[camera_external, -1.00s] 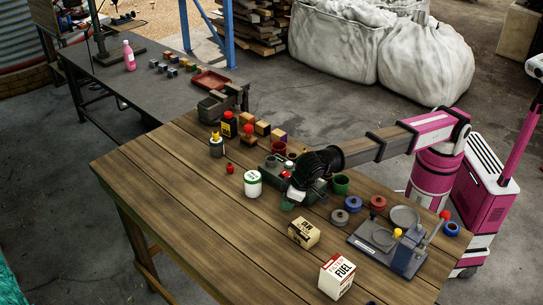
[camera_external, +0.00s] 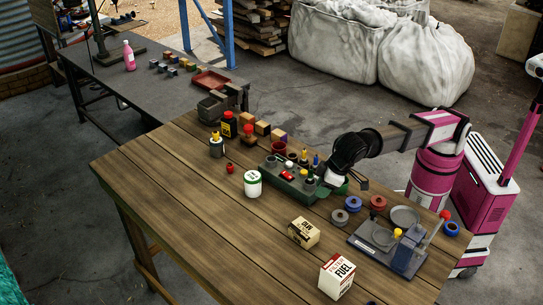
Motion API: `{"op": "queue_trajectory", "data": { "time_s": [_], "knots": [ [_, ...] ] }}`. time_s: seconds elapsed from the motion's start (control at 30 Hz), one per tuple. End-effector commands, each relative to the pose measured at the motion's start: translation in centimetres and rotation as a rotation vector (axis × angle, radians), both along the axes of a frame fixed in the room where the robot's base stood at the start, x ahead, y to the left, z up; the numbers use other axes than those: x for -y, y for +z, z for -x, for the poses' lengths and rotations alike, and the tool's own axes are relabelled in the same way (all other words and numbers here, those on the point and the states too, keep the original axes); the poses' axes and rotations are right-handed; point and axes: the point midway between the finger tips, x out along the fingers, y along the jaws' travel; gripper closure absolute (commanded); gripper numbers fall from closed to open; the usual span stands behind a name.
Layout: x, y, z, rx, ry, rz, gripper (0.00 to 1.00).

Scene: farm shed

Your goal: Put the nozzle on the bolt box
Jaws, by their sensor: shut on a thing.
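My gripper (camera_external: 347,176) is over the right end of the grey-green holder tray, at the green cup (camera_external: 341,190). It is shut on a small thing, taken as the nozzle. The nozzle's shape and tilt cannot be made out, because the wrist and the white part at its front cover it. A tan carton (camera_external: 303,233) with dark print, probably the bolt box, stands on the wooden table in front of the tray, apart from my gripper. Its print is too small to read surely.
The holder tray (camera_external: 291,186) carries several bottles and small parts. A white tin (camera_external: 252,184) stands to its left. A FUEL carton (camera_external: 337,276), tape rolls (camera_external: 340,216) and a grey scale-like device (camera_external: 388,247) are near the carton. The table's left front is clear.

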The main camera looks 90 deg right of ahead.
Motion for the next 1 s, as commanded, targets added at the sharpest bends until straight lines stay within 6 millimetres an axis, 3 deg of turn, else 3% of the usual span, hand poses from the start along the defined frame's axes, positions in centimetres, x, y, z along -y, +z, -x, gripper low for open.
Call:
{"op": "queue_trajectory", "data": {
  "time_s": [0.3,0.5,0.67,1.0],
  "knots": [
    [-7.4,3.6,3.0,0.000,0.026,-0.001,0.93],
    [-10.8,5.3,4.8,0.000,0.038,-0.002,0.93],
    [-10.9,4.7,3.9,-0.001,0.038,0.000,0.93],
    [-8.9,0.7,-2.5,-0.001,0.037,0.001,0.93]
  ]
}}
